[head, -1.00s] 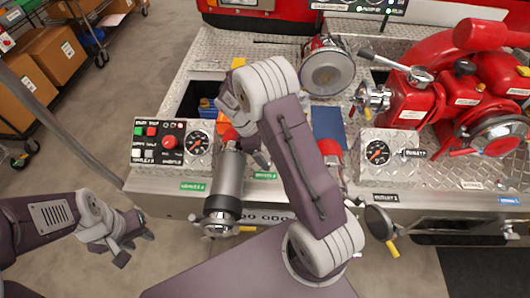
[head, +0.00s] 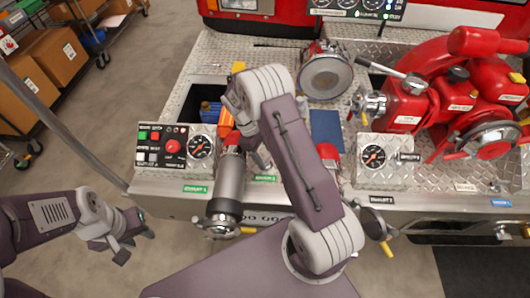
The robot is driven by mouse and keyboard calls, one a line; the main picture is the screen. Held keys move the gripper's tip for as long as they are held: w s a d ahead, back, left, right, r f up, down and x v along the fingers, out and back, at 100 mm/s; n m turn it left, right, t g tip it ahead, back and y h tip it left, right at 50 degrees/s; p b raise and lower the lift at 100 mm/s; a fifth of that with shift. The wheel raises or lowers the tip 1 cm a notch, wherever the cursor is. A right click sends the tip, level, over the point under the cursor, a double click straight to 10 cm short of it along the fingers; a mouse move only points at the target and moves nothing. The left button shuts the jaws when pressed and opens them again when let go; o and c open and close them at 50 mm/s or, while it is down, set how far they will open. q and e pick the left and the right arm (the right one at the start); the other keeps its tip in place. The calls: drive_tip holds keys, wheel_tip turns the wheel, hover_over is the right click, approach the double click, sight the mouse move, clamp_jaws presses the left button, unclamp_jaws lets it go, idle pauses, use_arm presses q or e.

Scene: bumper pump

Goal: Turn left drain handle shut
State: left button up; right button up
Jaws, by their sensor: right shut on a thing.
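My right gripper (head: 250,150) is above the silver left valve cylinder (head: 227,185), partly hidden by my own forearm. It is shut at the red-orange handle (head: 224,120) behind the cylinder; the contact itself is hidden. A yellow lever tip (head: 248,230) shows beside the cylinder's lower end, apart from the gripper. I cannot tell from the picture which of these is the drain handle. My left gripper (head: 134,238) hangs empty over the floor at lower left, fingers apart.
A control box (head: 160,146) and a gauge (head: 200,147) stand left of the cylinder. A second gauge (head: 373,156) and a red pump (head: 440,105) are to the right. A second outlet (head: 373,222) hangs at the front edge.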

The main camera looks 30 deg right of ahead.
drive_tip(key=m+p, duration=0.1)
drive_tip(key=m, duration=0.2)
drive_tip(key=shift+d+r+y, duration=0.1)
drive_tip(key=shift+r+y, duration=0.05)
drive_tip(key=shift+y, duration=0.25)
drive_tip(key=m+g+y+p, duration=0.1)
drive_tip(key=m, duration=0.2)
drive_tip(key=shift+d+m+p, duration=0.1)
drive_tip(key=shift+m+p, duration=0.2)
drive_tip(key=m+y, duration=0.1)
drive_tip(key=m, duration=0.2)
drive_tip(key=shift+d+y+p, duration=0.1)
drive_tip(key=shift+y+p, duration=0.3)
drive_tip(key=shift+d+m+t+y+p, duration=0.1)
drive_tip(key=shift+m+t+y+p, duration=0.4)
drive_tip(key=shift+m, duration=1.6)
drive_tip(key=o, duration=1.4)
drive_tip(key=shift+c, duration=0.2)
